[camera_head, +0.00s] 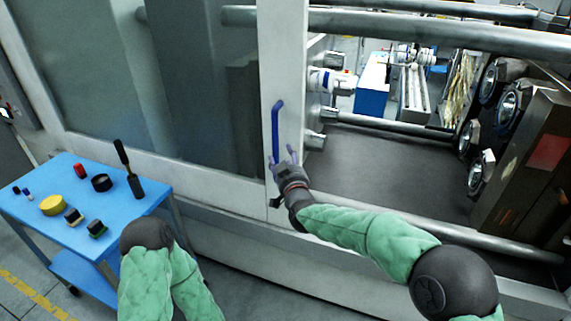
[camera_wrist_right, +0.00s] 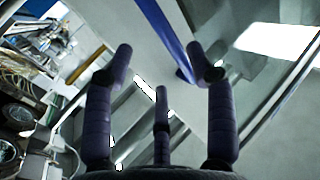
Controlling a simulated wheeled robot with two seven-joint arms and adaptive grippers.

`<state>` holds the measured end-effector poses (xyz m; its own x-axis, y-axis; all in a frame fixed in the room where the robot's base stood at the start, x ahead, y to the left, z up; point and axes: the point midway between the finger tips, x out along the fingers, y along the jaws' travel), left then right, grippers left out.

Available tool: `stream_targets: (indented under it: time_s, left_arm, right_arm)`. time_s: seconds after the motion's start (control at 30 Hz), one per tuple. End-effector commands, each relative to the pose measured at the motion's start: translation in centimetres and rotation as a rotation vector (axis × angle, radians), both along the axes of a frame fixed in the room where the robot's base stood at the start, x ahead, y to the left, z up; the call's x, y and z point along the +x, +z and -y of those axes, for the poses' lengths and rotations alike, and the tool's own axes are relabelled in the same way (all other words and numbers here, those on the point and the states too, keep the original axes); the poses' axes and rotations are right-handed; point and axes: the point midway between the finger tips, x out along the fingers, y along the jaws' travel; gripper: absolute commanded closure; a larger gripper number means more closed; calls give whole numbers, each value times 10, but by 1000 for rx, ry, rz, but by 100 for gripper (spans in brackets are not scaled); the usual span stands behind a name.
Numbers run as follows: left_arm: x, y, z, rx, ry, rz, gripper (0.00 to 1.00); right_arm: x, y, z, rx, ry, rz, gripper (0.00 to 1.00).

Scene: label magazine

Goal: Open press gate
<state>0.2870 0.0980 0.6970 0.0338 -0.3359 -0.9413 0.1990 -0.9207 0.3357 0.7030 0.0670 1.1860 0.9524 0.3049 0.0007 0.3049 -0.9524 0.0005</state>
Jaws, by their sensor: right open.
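The press gate (camera_head: 265,75) is a sliding door with a pale frame and a glass pane, in the left and middle of the head view. Its blue handle (camera_head: 277,135) stands upright on the frame's right edge. My right gripper (camera_head: 284,158) is at the handle's lower end. In the wrist view its dark fingers (camera_wrist_right: 163,75) are spread, and the blue handle (camera_wrist_right: 165,40) runs slantwise between them, nearer one finger. I cannot tell whether a finger touches the handle. My left gripper does not show; only part of my left arm is at the lower left.
The press opening right of the gate shows metal tie bars (camera_head: 420,30) and round dark-rimmed fittings (camera_head: 508,104). A blue cart (camera_head: 130,205) with small tools and containers stands at the left, near my left arm. Open floor lies below the press.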

Motion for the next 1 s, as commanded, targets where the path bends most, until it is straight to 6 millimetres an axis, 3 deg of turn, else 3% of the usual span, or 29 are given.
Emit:
stream_targets:
  time_s: [0.23,0.67,0.77,0.83,1.0]
  left_arm:
    - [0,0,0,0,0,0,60]
    - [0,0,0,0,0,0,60]
    - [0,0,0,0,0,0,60]
    - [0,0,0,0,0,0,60]
    - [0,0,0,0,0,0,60]
  right_arm:
    - [-18,0,6,0,0,1,44]
    - [-19,-5,7,-1,0,-8,44]
    - [-19,-28,13,-8,-1,-54,44]
    - [-19,-59,21,-17,-1,-115,44]
    - [-36,-161,52,-30,-7,-331,44]
